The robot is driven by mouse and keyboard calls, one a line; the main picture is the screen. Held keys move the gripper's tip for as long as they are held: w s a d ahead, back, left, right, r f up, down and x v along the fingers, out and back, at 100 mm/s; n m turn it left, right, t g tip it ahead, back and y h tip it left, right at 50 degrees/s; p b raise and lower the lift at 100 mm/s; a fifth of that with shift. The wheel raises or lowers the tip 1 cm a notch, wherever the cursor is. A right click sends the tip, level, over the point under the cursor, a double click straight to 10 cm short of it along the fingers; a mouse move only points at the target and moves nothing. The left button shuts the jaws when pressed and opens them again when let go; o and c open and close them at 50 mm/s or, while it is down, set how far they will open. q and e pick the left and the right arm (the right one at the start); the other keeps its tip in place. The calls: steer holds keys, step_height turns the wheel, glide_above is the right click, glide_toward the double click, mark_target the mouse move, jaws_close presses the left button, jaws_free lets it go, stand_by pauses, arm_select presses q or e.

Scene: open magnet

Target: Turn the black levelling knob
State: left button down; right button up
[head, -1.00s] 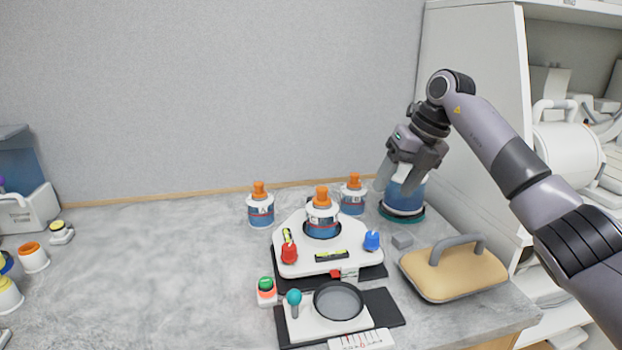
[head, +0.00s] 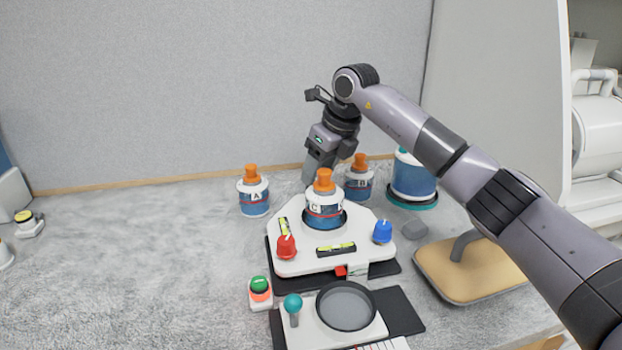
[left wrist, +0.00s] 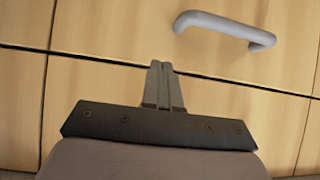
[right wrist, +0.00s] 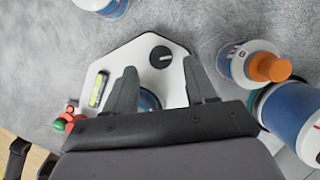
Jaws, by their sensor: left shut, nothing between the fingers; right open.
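The black levelling knob (right wrist: 160,57) has a white pointer line and sits near a corner of the white hexagonal platform (right wrist: 128,58) in the right wrist view. The knob does not show in the head view, where bottle C (head: 323,208) and my gripper cover that area. My right gripper (head: 309,172) is above the back of the platform, behind bottle C. Its open fingers (right wrist: 160,68) straddle the knob in the right wrist picture, apparently above it and not touching. My left gripper (left wrist: 161,66) is shut and empty, facing wooden drawer fronts.
A red knob (head: 286,247) and blue knob (head: 382,232) stand on the platform's front corners. Bottles A (head: 254,196) and B (head: 359,184) flank its back. A blue tub (head: 413,180) and tan pad (head: 470,272) are right. The counter's left is mostly clear.

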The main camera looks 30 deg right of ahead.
steer(key=shift+x, duration=1.9)
jaws_close()
steer(key=shift+r, duration=0.1)
